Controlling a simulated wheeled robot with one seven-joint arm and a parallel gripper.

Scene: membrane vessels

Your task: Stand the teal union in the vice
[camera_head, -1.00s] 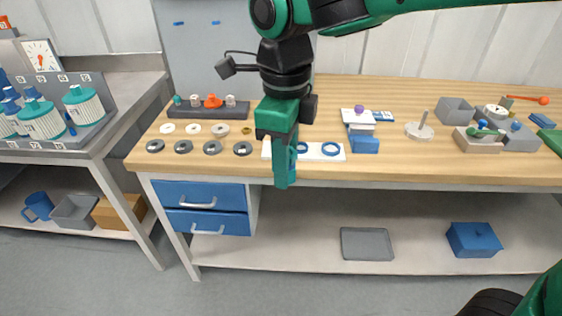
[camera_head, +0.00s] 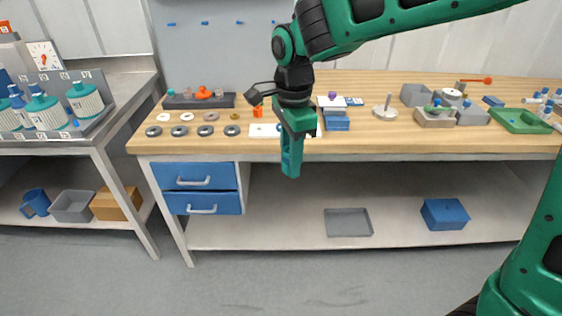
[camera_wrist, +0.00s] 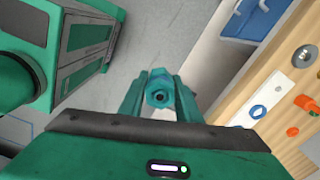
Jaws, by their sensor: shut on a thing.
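The teal union (camera_wrist: 159,93) shows in the wrist view as a hexagonal piece with a hole facing the camera, between the two teal fingers. My gripper (camera_wrist: 160,92) is shut on it. In the head view my gripper (camera_head: 291,165) points down in front of the bench's front edge, and the union cannot be told apart from the fingers there. I cannot identify the vice for certain.
The wooden bench (camera_head: 370,143) holds several washers at left, a white plate (camera_head: 263,130) partly behind my gripper, an orange piece (camera_head: 257,111), a round stand with a peg (camera_head: 385,112) and a green tray (camera_head: 520,121). A grey tray (camera_head: 348,222) and blue box (camera_head: 444,213) lie on the lower shelf.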

